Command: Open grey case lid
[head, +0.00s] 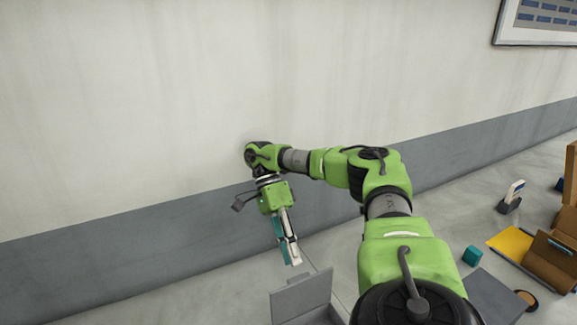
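A grey case (301,298) shows at the bottom edge of the head view, left of my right arm. A flat grey panel of it stands up at a tilt, and the lower part is cut off by the frame. My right gripper (290,257) hangs above the case, fingers pointing down. Its fingertips appear just above the panel's top edge; I cannot tell whether they touch it. The fingers are seen nearly edge-on, so their opening is unclear. My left gripper is not in view.
On the right are a teal cube (472,256), a yellow sheet (511,243), brown boxes (551,257), a dark flat panel (497,297) and a small stand with a white card (514,192). A wall (150,120) runs behind. Floor left of the case is clear.

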